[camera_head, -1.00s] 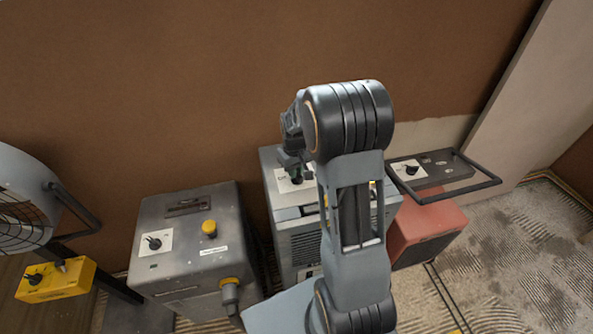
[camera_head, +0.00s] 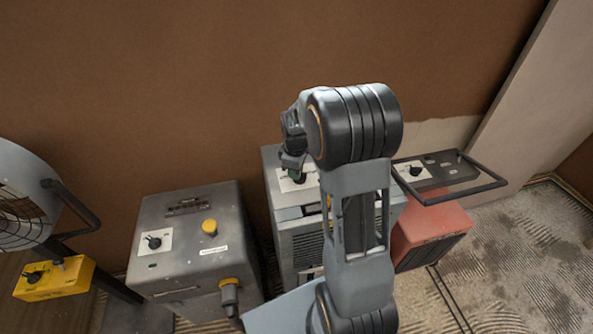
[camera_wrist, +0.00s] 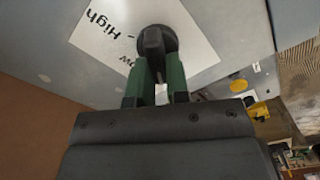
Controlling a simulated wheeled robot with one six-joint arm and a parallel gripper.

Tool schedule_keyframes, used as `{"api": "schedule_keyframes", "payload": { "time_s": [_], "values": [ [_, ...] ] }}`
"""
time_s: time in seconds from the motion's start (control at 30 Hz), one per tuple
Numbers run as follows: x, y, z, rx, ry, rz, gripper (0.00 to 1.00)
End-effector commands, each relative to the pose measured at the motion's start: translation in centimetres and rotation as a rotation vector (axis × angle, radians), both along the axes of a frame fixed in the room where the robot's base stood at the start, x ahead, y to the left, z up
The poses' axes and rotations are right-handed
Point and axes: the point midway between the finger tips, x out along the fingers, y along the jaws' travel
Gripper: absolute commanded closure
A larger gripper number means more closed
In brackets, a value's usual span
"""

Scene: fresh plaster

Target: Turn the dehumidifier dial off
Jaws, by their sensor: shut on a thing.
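The dehumidifier (camera_head: 302,245) appears to be the light grey machine with a louvred front, in the middle of the head view. Its white dial plate (camera_head: 287,184) is on top, partly hidden by my arm. In the wrist view the black dial (camera_wrist: 154,40) sits on the white plate (camera_wrist: 112,22), where "High" and part of another word, ending in "ow", can be read. My gripper (camera_wrist: 160,78) has its green fingers shut on the dial. It also shows small in the head view (camera_head: 296,172). The dial's pointer direction is not clear.
A darker grey machine (camera_head: 190,250) with its own dial and yellow knob stands at left. A fan (camera_head: 25,205) and yellow control box (camera_head: 55,280) are farther left. A red machine (camera_head: 430,230) with a handle frame stands at right. A brown wall is close behind.

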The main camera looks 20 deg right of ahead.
Motion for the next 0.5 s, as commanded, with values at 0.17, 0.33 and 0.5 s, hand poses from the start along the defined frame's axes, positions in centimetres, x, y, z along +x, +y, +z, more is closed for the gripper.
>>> {"api": "schedule_keyframes", "payload": {
  "time_s": [0.17, 0.33, 0.5],
  "values": [
    [0.02, 0.06, 0.06, 0.001, -0.002, 0.033, 1.0],
    [0.01, 0.09, 0.07, 0.001, -0.002, 0.044, 1.0],
    [0.02, 0.09, 0.08, 0.001, -0.002, 0.045, 1.0]
  ]
}}
